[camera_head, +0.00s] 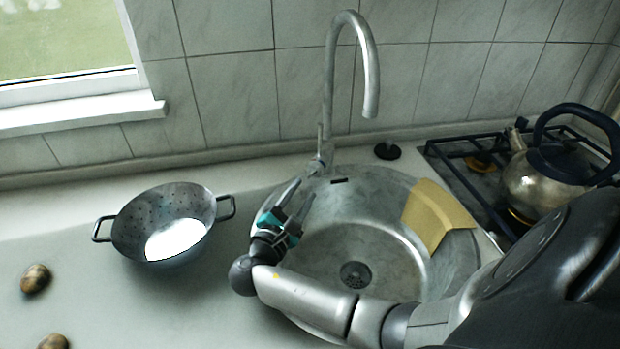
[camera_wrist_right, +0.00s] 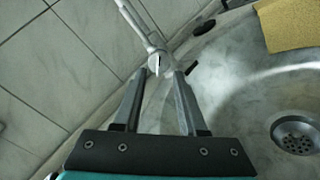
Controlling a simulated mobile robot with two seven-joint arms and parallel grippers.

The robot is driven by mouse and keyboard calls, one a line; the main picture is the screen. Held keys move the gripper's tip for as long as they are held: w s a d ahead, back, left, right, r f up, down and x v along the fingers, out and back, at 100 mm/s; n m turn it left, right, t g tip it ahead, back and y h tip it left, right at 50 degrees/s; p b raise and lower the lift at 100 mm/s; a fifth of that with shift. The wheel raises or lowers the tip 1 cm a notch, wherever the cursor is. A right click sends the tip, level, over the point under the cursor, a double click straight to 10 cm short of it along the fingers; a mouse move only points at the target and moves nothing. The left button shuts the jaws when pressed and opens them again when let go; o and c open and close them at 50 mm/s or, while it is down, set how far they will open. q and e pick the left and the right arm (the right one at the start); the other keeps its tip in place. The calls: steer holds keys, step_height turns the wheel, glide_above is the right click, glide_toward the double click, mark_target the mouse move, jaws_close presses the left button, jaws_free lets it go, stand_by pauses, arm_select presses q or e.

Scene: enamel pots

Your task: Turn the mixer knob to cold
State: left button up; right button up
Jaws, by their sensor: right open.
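The metal faucet (camera_head: 366,62) rises behind the sink with a tall curved spout. Its mixer knob (camera_head: 318,158) is a slim lever low on the left side of the faucet. In the right wrist view the faucet (camera_wrist_right: 136,20) comes down from the top, and the small knob (camera_wrist_right: 154,64) shows between and just beyond the fingertips. My right gripper (camera_head: 304,188) is open and points at the faucet base from the front left. Its fingers also show in the right wrist view (camera_wrist_right: 159,76). I cannot tell whether a finger touches the knob. My left gripper is not in view.
The round sink (camera_head: 400,205) lies under my right arm, with a yellow cloth (camera_head: 436,216) on its right rim. A colander (camera_head: 165,222) stands left of my gripper. A kettle (camera_head: 545,178) is on the stove at right. A black plug (camera_head: 387,151) lies behind the sink.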

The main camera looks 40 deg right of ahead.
steer(key=v, duration=0.8)
steer(key=shift+s+a+p, duration=0.2)
steer(key=shift+a+p, duration=0.1)
steer(key=shift+a, duration=0.05)
